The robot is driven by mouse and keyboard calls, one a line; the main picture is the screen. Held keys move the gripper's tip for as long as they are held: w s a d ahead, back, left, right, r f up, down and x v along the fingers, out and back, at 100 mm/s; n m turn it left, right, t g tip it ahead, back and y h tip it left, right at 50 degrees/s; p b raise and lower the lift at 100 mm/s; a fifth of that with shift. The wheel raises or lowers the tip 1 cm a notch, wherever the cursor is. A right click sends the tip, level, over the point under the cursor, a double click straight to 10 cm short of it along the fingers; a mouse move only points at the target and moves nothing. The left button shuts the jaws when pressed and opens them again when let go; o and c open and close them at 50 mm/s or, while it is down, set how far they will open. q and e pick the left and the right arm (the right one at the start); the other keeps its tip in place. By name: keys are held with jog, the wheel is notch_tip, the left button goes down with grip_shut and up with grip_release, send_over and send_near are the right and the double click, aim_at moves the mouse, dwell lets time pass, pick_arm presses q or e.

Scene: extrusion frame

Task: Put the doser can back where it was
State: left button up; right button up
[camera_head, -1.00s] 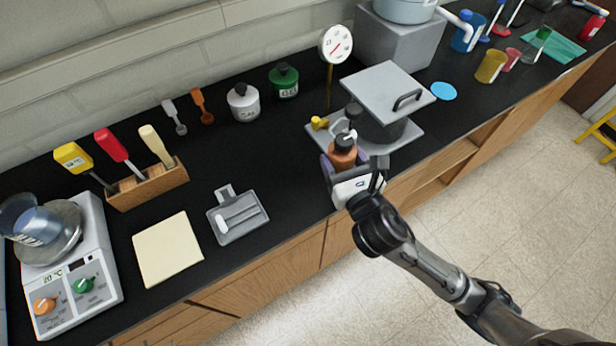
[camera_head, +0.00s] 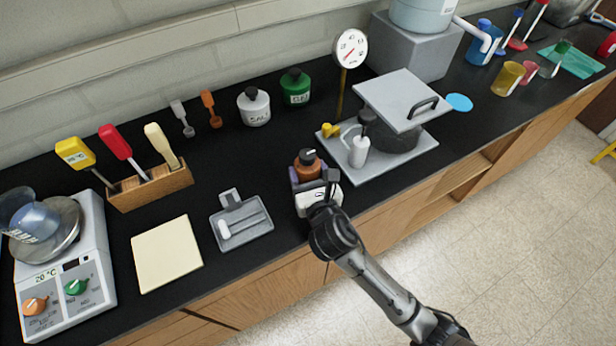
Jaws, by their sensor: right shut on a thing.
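The doser can, an orange-brown bottle with a dark cap (camera_head: 307,164), is held upright in my right gripper (camera_head: 308,180). My right gripper is shut on it, near the counter's front edge, right of the grey tray. I cannot tell whether the can touches the counter. Two similar bottles stand at the back of the counter: a white one with a black cap (camera_head: 254,108) and a green one with a black cap (camera_head: 295,88). My left gripper is not in view.
A grey plate (camera_head: 425,146) with a dark pot, a lid (camera_head: 398,98) and a white bottle (camera_head: 359,152) stands to the right. A dial gauge (camera_head: 350,48) rises behind it. The grey tray (camera_head: 258,234) lies left. Black counter between tray and back bottles is clear.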

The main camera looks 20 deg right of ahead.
jog(key=shift+f, duration=0.75)
jog(key=shift+f, duration=0.1)
jog(key=o, duration=1)
jog(key=shift+s, duration=0.25)
jog(key=s+p, duration=0.1)
jog(key=s, duration=1)
jog(key=shift+s+a, duration=0.25)
jog(key=shift+a, duration=0.2)
